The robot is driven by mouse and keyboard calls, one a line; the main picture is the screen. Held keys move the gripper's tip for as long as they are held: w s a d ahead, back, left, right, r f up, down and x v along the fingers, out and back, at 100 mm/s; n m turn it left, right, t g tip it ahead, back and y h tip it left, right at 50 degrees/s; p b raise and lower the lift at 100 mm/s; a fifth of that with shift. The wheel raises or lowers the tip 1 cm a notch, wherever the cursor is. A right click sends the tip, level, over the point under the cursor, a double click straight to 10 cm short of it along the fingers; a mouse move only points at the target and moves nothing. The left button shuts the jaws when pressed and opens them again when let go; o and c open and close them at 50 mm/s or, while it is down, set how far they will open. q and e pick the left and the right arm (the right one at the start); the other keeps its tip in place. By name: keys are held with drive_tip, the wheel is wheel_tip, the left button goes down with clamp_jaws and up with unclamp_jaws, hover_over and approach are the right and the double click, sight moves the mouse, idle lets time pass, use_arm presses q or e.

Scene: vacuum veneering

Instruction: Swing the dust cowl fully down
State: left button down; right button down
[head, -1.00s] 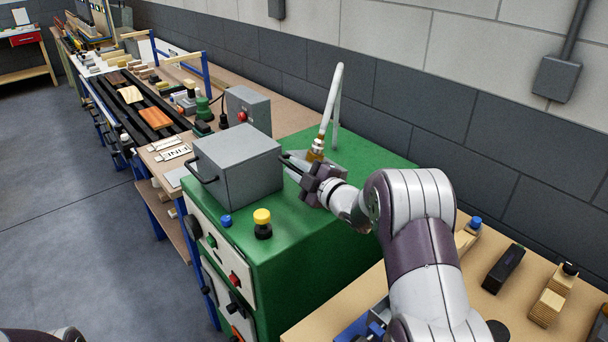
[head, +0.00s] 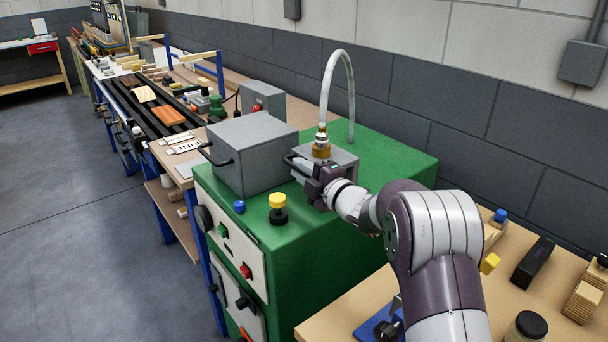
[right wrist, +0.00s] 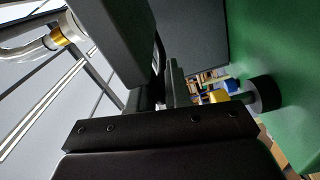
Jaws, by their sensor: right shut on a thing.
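The dust cowl (head: 344,157) is a grey box on top of the green machine, with a brass fitting (head: 321,151) and a pale hose on its top. Its top looks about level in the head view; whether its lower edge touches the machine is hidden. My right gripper (head: 303,171) is shut at the cowl's near left side, on a dark bar handle (head: 291,158). The fingers hide most of the grip. In the right wrist view, the hose fitting (right wrist: 68,28) shows at the upper left, beyond a dark finger. My left gripper is out of view.
A larger grey box (head: 248,158) with a handle stands just left of my gripper. A yellow-capped knob (head: 278,203) rises from the green top (head: 300,235) in front. A wooden bench (head: 530,250) with small items lies at the right.

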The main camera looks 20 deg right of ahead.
drive_tip(key=shift+a+f, duration=0.1)
drive_tip(key=shift+f, duration=0.45)
drive_tip(key=c, duration=1.2)
unclamp_jaws()
drive_tip(key=shift+s, duration=0.1)
drive_tip(key=shift+o, duration=0.2)
drive_tip(key=shift+a+r, duration=0.1)
drive_tip(key=shift+r, duration=0.05)
drive_tip(key=shift+s+d+r, duration=0.1)
drive_tip(key=shift+s+d, duration=0.1)
drive_tip(key=b+v, duration=0.1)
drive_tip(key=v, duration=1.1)
